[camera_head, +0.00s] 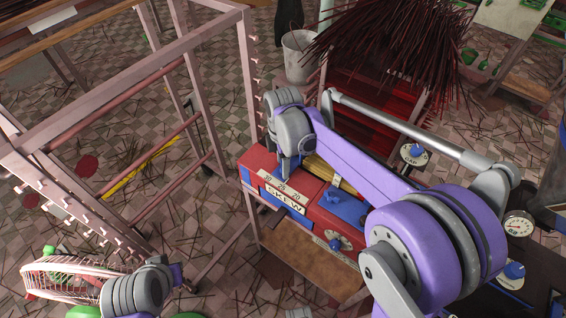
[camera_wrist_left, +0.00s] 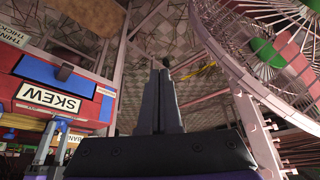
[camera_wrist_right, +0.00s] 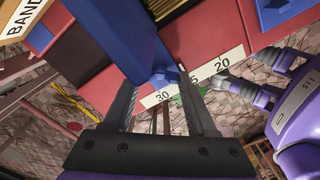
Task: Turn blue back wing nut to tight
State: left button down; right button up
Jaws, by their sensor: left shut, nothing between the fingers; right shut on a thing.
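In the right wrist view a blue wing nut (camera_wrist_right: 164,76) sits at the edge of a white number scale (camera_wrist_right: 190,84) beside a blue block. My right gripper (camera_wrist_right: 160,100) is shut on this nut, with one finger on each side. In the head view my right wrist hides the nut at the back of the red machine (camera_head: 330,215). A second blue wing nut (camera_head: 333,196) stands nearer on the machine; it also shows in the right wrist view (camera_wrist_right: 276,5). My left gripper (camera_wrist_left: 158,85) is shut and empty, apart from the machine.
The machine's SKEW label (camera_head: 286,200) faces front-left. A pink rack (camera_head: 150,75) with pegs stands left of it. A wire-guarded round thing (camera_head: 62,277) is near my left arm. A bundle of dark sticks (camera_head: 395,40) and a bucket (camera_head: 300,55) are behind. Sticks litter the tiled floor.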

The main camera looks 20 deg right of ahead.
jog(key=m, duration=1.3)
jog(key=shift+m+b, duration=0.3)
jog(key=shift+b, duration=0.1)
jog(key=m, duration=1.2)
jog(key=shift+m, duration=0.3)
jog(key=o, duration=1.4)
jog(key=shift+c, duration=0.2)
notch_tip(320, 180, up, 11)
